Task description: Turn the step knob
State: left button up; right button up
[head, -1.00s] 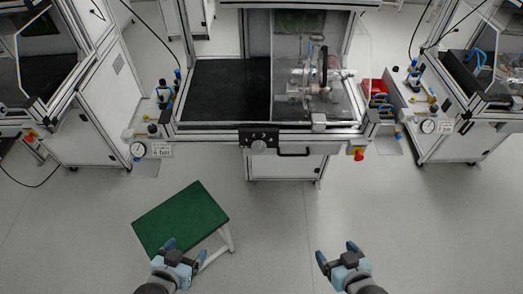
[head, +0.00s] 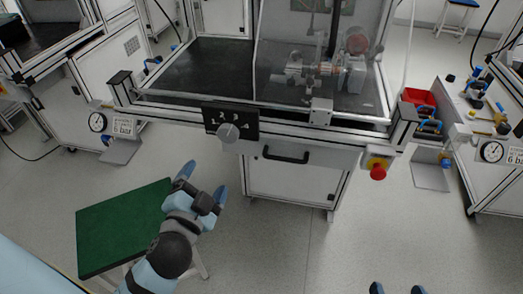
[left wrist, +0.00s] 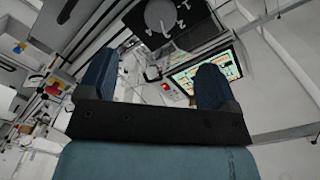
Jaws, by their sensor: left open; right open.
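The step knob (head: 228,132) is a grey round knob on a black panel (head: 243,116) with white markings, on the front rail of the middle test bench. My left gripper (head: 203,180) is open and empty, with blue fingers, below and to the left of the knob and apart from it.
A black drawer handle (head: 286,155) is right of the knob, and a red emergency stop button (head: 378,171) sits further right on the rail. A green-topped stool (head: 115,228) stands below left, behind my left arm.

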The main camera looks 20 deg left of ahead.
pick_arm(q)
jog(key=p, duration=0.2)
send_near(226, 138)
jog(key=x, duration=0.2)
jog(key=p+x, duration=0.1)
jog(key=x, duration=0.7)
jog(key=shift+w+r, duration=0.1)
jog(key=shift+w, duration=0.05)
pick_arm(e)
jog(key=shift+g+h, duration=0.6)
jog(key=shift+g, duration=0.2)
jog(key=d+f, duration=0.1)
jog(key=s+d+f, duration=0.1)
jog(key=f, duration=0.1)
jog(key=shift+s+d+f, duration=0.15)
jog(key=shift+d+f, duration=0.05)
jog(key=shift+d, duration=0.05)
pick_arm(q)
jog(key=c, duration=0.9)
